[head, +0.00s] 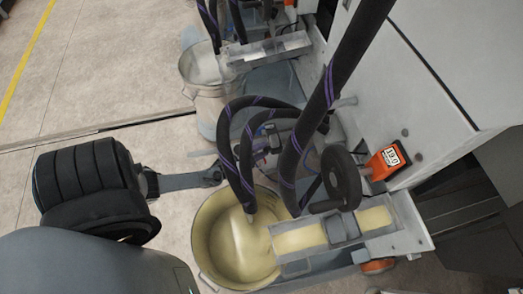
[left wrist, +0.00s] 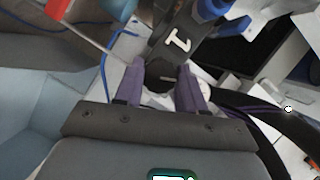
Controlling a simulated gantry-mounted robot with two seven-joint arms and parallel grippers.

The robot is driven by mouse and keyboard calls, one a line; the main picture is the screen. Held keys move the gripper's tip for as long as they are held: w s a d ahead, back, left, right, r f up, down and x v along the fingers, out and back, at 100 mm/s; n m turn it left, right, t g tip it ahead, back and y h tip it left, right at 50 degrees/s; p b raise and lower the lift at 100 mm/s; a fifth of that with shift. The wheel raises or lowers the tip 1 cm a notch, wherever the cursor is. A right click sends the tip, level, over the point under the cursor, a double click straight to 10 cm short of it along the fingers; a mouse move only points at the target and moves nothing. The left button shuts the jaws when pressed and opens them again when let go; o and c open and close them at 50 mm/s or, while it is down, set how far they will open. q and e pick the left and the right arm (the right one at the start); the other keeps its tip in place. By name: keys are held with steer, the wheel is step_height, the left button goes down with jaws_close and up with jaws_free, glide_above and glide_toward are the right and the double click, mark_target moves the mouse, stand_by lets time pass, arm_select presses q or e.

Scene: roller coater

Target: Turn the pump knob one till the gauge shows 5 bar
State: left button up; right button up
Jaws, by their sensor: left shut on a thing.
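In the left wrist view, my left gripper (left wrist: 160,82) has its two purple-grey fingers on either side of a dark round knob (left wrist: 161,70). It is shut on this knob. The knob has a small light mark on its face. Just beyond it is a dark plate (left wrist: 172,30) with a white character, seen turned, which may be a 1. In the head view, the pump area (head: 272,140) is partly hidden behind thick dark hoses, and I cannot make out the knob there. I cannot make out a pressure gauge or its reading. My right gripper is not in view.
A bucket of pale yellow liquid (head: 205,235) stands below the hoses (head: 240,150). Another bucket (head: 200,68) stands farther back. A black handwheel (head: 341,178) and an orange counter (head: 387,160) are on the machine at right. The floor (head: 110,60) at upper left is clear.

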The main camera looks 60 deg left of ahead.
arm_select(q)
steer(key=shift+f+m+t+y+b, duration=0.15)
steer(key=shift+m+t+b, duration=0.3)
steer(key=shift+m, duration=0.55)
steer(key=shift+m+t+y+b, duration=0.3)
steer(key=shift+m+b, duration=0.25)
steer(key=shift+m, duration=0.45)
steer(key=o, duration=1.1)
steer(key=shift+c, duration=0.2)
